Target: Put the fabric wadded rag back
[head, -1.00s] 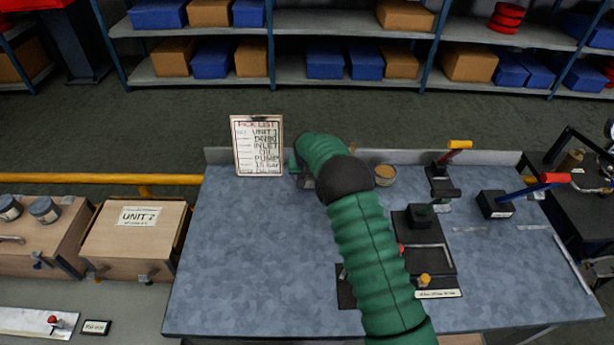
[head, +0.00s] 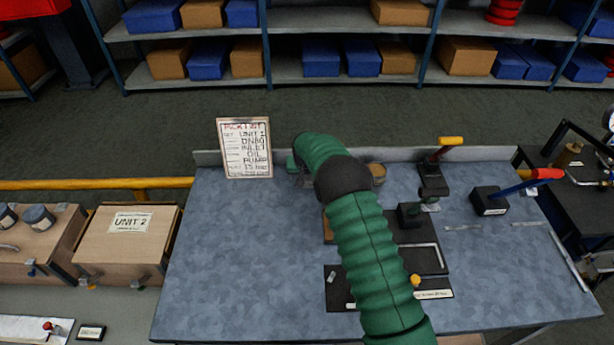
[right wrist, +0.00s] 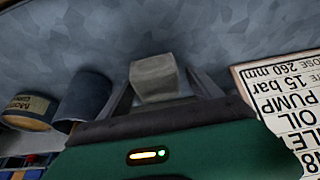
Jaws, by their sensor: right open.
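My right gripper (head: 297,172) is at the back of the blue-grey bench, just right of the pick list board, and my green arm hides most of it in the head view. In the right wrist view its fingers (right wrist: 160,90) are open, with a pale grey-beige lump (right wrist: 153,76) between or just beyond them. The lump looks like the wadded rag, but I cannot tell for certain or whether the fingers touch it. My left gripper is not in view.
The pick list board (head: 245,148) stands close by. A dark blue-grey cylinder (right wrist: 85,100) and a labelled tin (right wrist: 25,110) are near the gripper. Black fixtures and a red-handled tool (head: 540,175) stand right. The bench's left half (head: 235,250) is clear.

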